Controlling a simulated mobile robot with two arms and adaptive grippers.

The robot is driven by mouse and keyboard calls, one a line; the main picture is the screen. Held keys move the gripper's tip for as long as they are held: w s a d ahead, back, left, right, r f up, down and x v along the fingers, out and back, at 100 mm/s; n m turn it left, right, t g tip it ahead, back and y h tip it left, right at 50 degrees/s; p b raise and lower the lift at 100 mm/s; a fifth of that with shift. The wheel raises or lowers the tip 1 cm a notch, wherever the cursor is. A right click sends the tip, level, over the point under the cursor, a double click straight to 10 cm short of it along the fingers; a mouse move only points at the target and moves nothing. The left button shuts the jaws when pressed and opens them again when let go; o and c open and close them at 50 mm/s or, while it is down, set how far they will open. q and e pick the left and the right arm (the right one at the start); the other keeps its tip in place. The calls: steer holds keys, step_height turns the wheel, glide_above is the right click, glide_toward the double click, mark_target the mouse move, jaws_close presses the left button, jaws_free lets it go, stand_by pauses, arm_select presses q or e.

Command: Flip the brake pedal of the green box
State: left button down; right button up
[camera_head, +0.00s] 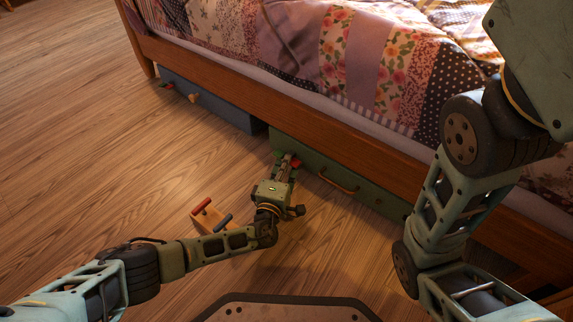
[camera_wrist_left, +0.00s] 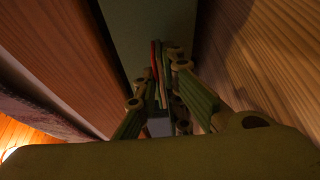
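The green box (camera_head: 350,182) sits under the bed, its front showing a curved handle (camera_head: 338,182). Its small brake pedal, with a red part (camera_head: 296,163), is at the left end of the front and partly hidden by my left gripper (camera_head: 288,161). In the left wrist view, the gripper's fingers (camera_wrist_left: 163,85) converge close together beside a thin red strip (camera_wrist_left: 154,58), against the dark green surface (camera_wrist_left: 138,30). I cannot tell whether they grip it or only touch it. My right arm is at the right; its gripper is out of view.
A blue-grey box (camera_head: 215,105) with a similar red and green pedal (camera_head: 166,86) is under the bed further left. The bed's wooden rail (camera_head: 330,135) overhangs the boxes. The left floor is clear.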

arm_select(q)
steer(key=shift+f, duration=0.15)
steer(key=shift+f+m, duration=0.15)
steer(key=shift+m, duration=0.55)
steer(key=c, duration=2)
jaws_free()
steer(key=shift+v, duration=3.8)
steer(key=shift+a+f, duration=0.1)
